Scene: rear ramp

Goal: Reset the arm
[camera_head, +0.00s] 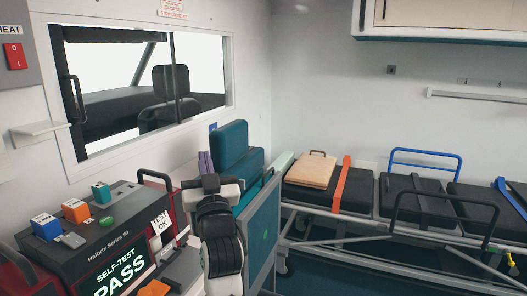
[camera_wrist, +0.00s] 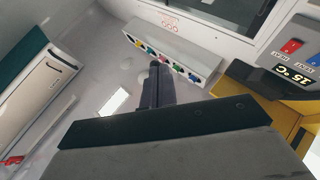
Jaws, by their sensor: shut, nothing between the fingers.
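My arm (camera_head: 222,245), white and black, stands folded in the lower middle of the head view, in front of the teal seat. My gripper shows in the wrist view (camera_wrist: 156,78) as two dark fingers held together, pointing up and away from the camera. It is shut and nothing shows between the fingers. In the head view I cannot clearly make out the fingertips.
A dark monitor (camera_head: 104,248) reading "SELF-TEST PASS" stands left of my arm. A stretcher (camera_head: 365,210) with a tan case (camera_head: 311,171) lies right. In the wrist view, a white panel with coloured knobs (camera_wrist: 205,65) is beyond my fingers, and a yellow unit (camera_wrist: 262,108) is right.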

